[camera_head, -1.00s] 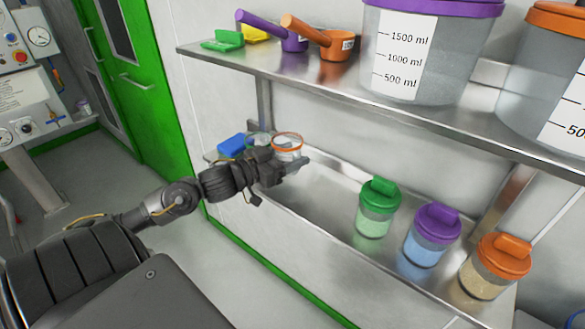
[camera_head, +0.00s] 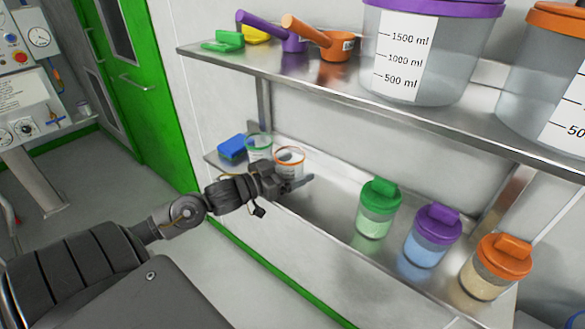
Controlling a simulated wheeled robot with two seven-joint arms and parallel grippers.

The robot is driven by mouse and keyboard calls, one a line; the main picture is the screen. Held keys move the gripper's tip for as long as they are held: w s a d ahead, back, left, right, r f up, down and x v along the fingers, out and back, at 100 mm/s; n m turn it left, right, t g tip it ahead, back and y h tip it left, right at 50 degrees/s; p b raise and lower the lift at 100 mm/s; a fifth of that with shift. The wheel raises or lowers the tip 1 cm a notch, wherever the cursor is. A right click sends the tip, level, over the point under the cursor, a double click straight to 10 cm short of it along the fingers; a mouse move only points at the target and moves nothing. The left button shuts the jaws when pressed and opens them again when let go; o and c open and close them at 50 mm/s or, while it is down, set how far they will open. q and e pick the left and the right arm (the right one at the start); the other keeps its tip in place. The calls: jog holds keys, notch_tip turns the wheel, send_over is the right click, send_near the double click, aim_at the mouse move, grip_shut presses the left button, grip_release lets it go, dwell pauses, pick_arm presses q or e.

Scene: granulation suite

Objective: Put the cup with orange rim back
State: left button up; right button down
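The clear cup with the orange rim (camera_head: 290,161) stands upright on the lower shelf, near its left end. It is just right of a clear cup with a green rim (camera_head: 259,145). My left gripper (camera_head: 297,182) is in front of the orange-rimmed cup, on the near side and slightly lower in the picture. Its fingers look parted and empty, with the cup outside them. The gripper hides the lower front of the cup. My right gripper is not in view.
A blue block-like item (camera_head: 232,148) lies left of the cups. Green (camera_head: 377,207), purple (camera_head: 432,235) and orange (camera_head: 497,265) lidded jars stand to the right on the lower shelf (camera_head: 325,212). The upper shelf (camera_head: 340,85) overhangs, carrying scoops and large containers.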

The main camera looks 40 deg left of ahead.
pick_arm(q)
jog(key=shift+r, duration=0.1)
jog(key=shift+s+a, duration=0.1)
jog(key=shift+s, duration=0.4)
jog(key=v, duration=1.1)
